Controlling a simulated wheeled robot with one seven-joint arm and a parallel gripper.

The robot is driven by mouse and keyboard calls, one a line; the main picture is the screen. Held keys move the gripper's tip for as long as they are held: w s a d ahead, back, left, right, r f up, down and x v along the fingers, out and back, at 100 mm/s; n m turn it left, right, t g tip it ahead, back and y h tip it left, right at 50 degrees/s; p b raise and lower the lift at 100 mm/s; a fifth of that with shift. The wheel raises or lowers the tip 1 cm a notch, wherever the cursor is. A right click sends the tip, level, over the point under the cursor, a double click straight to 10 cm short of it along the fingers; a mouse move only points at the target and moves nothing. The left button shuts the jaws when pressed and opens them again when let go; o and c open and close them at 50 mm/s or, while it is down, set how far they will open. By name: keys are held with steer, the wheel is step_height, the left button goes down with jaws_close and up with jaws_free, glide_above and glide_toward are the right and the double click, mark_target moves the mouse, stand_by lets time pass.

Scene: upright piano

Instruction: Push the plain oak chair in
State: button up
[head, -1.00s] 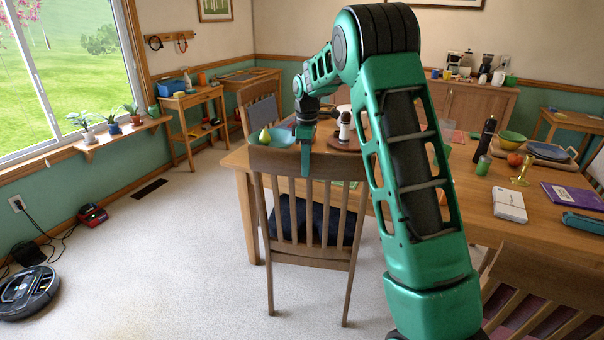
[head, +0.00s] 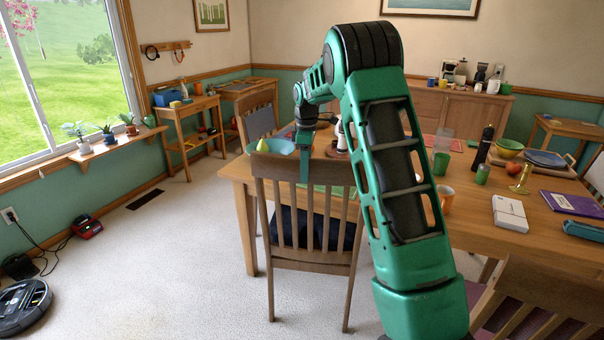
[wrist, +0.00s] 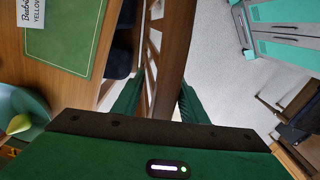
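The plain oak chair (head: 307,172) stands at the near side of the dining table (head: 238,172), its slatted back toward me and its dark blue cushion (head: 317,226) toward the table. Its seat front reaches the table edge. My gripper (head: 306,172) points down over the top rail, with one green finger on the near side of the back. In the wrist view my gripper (wrist: 158,98) has its fingers apart, one on each side of the chair's wooden rail (wrist: 172,45). Whether both fingers touch the rail cannot be told.
A second chair (head: 545,300) stands at the lower right. Another chair (head: 258,118) is at the table's far left end. A robot vacuum (head: 22,305) and a red device (head: 87,224) lie on the floor at left. The carpet left of the oak chair is clear.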

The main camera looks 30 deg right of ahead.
steer(key=shift+d+r, duration=0.1)
step_height(320, 180, up, 10)
steer(key=shift+r, duration=0.25)
stand_by(0.4)
stand_by(0.5)
